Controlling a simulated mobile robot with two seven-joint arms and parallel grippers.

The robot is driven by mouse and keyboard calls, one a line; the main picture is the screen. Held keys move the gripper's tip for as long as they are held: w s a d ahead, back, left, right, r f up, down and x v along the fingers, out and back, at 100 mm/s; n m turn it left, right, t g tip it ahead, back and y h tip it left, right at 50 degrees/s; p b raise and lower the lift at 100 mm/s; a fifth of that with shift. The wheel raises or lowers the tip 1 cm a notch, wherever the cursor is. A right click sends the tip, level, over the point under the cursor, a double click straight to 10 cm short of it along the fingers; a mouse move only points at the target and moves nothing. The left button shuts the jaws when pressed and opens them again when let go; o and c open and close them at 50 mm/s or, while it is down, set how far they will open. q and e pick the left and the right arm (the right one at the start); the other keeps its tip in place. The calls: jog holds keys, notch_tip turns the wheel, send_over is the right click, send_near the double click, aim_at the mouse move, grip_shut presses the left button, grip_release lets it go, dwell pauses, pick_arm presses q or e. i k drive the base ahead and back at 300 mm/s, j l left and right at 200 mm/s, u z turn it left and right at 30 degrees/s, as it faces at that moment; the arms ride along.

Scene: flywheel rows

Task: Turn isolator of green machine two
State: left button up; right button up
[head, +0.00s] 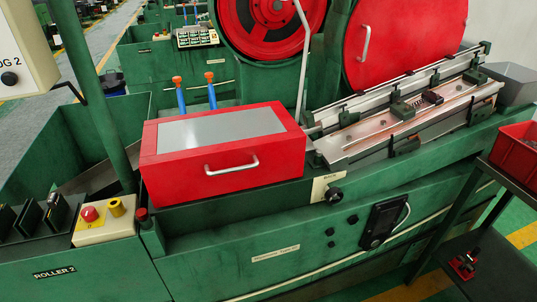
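A green machine (215,262) fills the middle of the head view, with a red guard box (222,145) on top. A plate reading ROLLER 2 (54,272) is on the green front at the lower left. A black panel (382,222) with a pale curved handle sits on the machine's front, right of centre; I cannot tell for sure that it is the isolator. Neither gripper is in view.
A cream button box (103,221) with red and yellow buttons is at the lower left. A cream box (22,52) with a black knob hangs at the upper left. A dark cart with a red bin (514,150) stands at the right, close to the machine's front.

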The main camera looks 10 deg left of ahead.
aim_at(89, 214)
jog(key=u, duration=1.75)
